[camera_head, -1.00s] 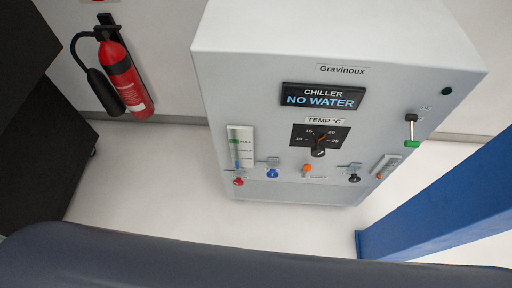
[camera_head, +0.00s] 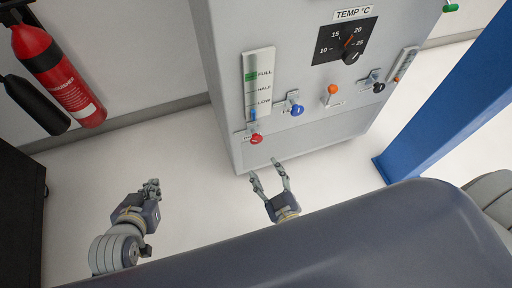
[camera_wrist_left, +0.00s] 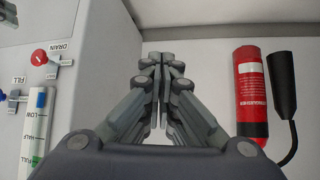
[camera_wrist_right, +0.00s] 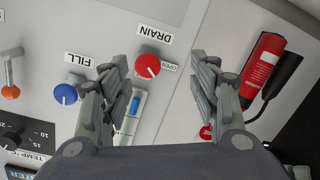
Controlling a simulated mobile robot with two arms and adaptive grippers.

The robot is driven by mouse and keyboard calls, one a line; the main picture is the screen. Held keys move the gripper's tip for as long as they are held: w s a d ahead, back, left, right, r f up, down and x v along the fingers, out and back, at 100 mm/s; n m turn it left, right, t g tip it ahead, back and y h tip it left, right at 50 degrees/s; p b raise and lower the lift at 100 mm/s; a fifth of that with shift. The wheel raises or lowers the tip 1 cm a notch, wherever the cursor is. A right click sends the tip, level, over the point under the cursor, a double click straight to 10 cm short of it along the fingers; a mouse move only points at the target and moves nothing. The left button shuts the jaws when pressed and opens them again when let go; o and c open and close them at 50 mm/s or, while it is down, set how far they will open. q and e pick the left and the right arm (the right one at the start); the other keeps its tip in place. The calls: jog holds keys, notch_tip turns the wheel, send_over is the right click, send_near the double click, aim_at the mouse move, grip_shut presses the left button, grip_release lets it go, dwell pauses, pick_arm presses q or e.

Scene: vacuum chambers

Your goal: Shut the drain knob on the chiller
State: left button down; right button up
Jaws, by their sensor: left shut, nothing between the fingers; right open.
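The chiller (camera_head: 225,80) is a pale grey cabinet. Its red drain knob (camera_head: 256,138) sits low on the front, at the left below the level gauge. In the right wrist view the drain knob (camera_wrist_right: 147,66) has a DRAIN label and a green OPEN label beside it. My right gripper (camera_head: 270,175) is open and empty, below the knob in the head view and apart from it. In its wrist view the knob appears between the fingers. My left gripper (camera_head: 153,186) is shut and empty, further left over the floor. The knob also shows left in the left wrist view (camera_wrist_left: 39,57).
The blue fill knob (camera_head: 296,109), an orange knob (camera_head: 331,92) and a black knob (camera_head: 379,87) lie right of the drain knob. A blue post (camera_head: 450,110) stands at the right. A red fire extinguisher (camera_head: 60,75) hangs on the wall at left. Floor left of the chiller is clear.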

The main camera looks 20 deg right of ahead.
aim_at(256, 141)
jog(key=shift+t+h, duration=0.3)
jog(key=shift+t, duration=0.4)
jog(key=w+b, duration=0.1)
jog(key=w, duration=0.2)
jog(key=w+r+b, duration=0.1)
jog(key=w, duration=0.3)
jog(key=w+r+b, duration=0.1)
jog(key=w, duration=0.2)
jog(key=shift+w+d+r, duration=0.1)
jog(key=shift+w, duration=0.75)
pick_arm(q)
jog(key=w+d+r+t+h, duration=0.1)
jog(key=w+r+t, duration=0.1)
jog(key=r, duration=0.5)
jog(key=w+d+r+t+h, duration=0.1)
jog(key=w+d+r+t, duration=0.1)
jog(key=r+t, duration=0.3)
notch_tip(256, 141, up, 2)
jog(key=shift+w, duration=0.6)
pick_arm(e)
jog(key=c, duration=1.1)
